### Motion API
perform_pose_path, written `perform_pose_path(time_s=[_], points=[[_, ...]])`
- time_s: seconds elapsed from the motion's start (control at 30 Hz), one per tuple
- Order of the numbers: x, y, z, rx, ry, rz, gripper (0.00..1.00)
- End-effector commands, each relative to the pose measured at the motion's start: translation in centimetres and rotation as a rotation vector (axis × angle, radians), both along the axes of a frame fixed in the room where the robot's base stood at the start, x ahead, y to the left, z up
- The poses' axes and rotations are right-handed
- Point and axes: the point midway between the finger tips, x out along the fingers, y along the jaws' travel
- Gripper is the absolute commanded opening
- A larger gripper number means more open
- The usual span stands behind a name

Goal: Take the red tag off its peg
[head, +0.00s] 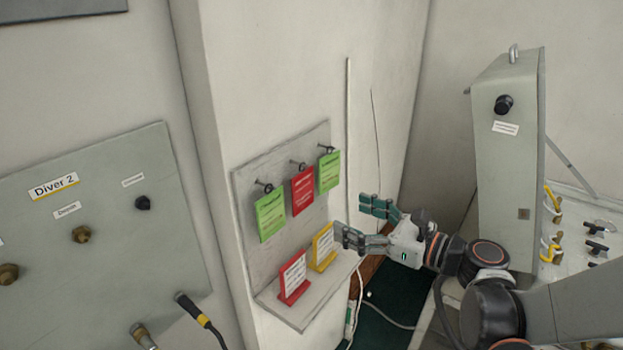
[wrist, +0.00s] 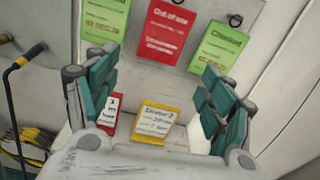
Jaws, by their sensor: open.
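The red tag (head: 302,191) hangs from the middle peg (head: 298,164) of a grey board on the wall, between two green tags. It also shows in the wrist view (wrist: 168,35), upper middle, beyond my fingers. My gripper (head: 362,222) is open and empty, out in front of the board, to the right of the red tag and lower than it. In the wrist view its two fingers (wrist: 155,100) stand wide apart, with nothing between them touching. The red tag's peg is cut off at the top of the wrist view.
Green tags hang left (head: 270,214) and right (head: 329,171) of the red tag. A red card holder (head: 293,278) and a yellow one (head: 322,248) stand on the shelf (head: 300,312) below. A grey cabinet (head: 505,150) stands at right. The Diver 2 panel (head: 110,220) is at left.

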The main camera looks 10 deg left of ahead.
Motion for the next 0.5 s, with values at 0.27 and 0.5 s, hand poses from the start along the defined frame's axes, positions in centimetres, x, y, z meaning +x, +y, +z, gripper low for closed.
perform_pose_path(time_s=[0.27, 0.5], points=[[0.5, 0.8, 0.6, 0.088, 0.063, 0.009, 0.75], [1.8, 4.0, 0.6, 0.086, 0.062, 0.011, 0.75]])
